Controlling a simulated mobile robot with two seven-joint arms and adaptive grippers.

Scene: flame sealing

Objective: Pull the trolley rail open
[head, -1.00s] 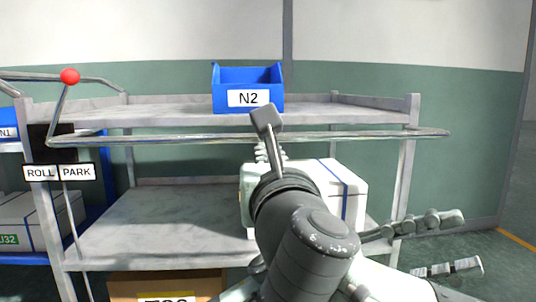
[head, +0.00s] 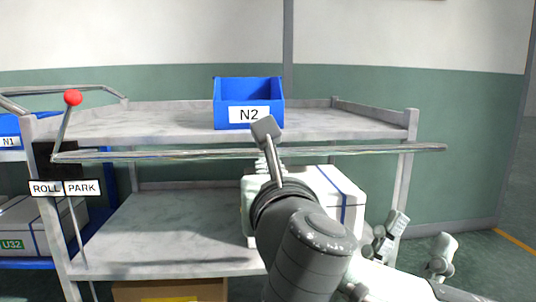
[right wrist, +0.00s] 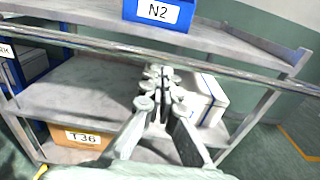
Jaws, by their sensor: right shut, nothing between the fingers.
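The trolley rail (head: 180,154) is a long grey metal bar across the front of the trolley, just below the top shelf's front edge. It also crosses the upper part of the right wrist view (right wrist: 100,48). My right gripper (head: 267,140) is at the middle of the rail in the head view, seen from behind. In the right wrist view its fingers (right wrist: 160,78) are together and empty, with the rail passing just beyond their tips; contact is unclear. My left gripper (head: 420,232) is open and empty at the lower right, beside the trolley's right post.
A blue bin N2 (head: 248,92) stands on the top shelf. A white box (head: 335,190) sits on the shelf below. At the left are a red-knobbed lever (head: 72,98) and ROLL/PARK labels (head: 82,188). A cardboard box (right wrist: 85,143) is low down. The floor at right looks clear.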

